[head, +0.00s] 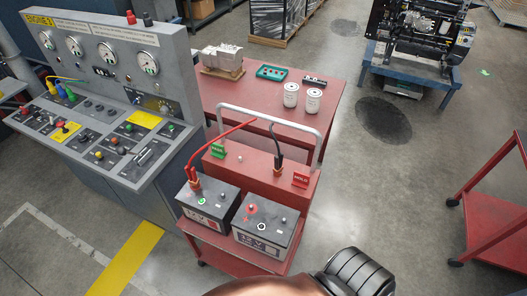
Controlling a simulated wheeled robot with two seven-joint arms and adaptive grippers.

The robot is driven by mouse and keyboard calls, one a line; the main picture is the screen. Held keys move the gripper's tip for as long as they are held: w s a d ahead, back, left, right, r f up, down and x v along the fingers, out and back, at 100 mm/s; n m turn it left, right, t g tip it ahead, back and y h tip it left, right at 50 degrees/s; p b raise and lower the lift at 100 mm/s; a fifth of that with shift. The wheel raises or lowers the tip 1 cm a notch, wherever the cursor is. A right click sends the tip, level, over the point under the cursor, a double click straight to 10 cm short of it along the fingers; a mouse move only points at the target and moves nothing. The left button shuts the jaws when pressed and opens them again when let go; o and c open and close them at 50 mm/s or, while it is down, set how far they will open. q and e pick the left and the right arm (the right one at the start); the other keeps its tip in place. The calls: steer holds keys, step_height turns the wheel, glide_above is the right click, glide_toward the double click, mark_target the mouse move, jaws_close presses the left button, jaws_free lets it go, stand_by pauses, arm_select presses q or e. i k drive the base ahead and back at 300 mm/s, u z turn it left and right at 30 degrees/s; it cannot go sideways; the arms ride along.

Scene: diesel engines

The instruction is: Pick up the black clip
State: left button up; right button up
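A red clip (194,182) with a red cable stands at a post of the left battery (207,203). A dark ribbed part of my body shows at the bottom edge. Neither of my grippers is in view.
The right battery (266,230) sits beside the left one. The grey handle bar (270,117) arches behind the clip. A control console (110,100) is close on the left; open floor lies right.

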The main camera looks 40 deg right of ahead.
mark_target(278, 169)
steer(key=z, duration=2.1)
steer(key=k, duration=1.15)
steer(key=u, duration=0.4)
steer(key=i, duration=0.7)
steer(key=u, duration=0.55)
steer(key=i, duration=0.55)
steer(key=z, duration=0.1)
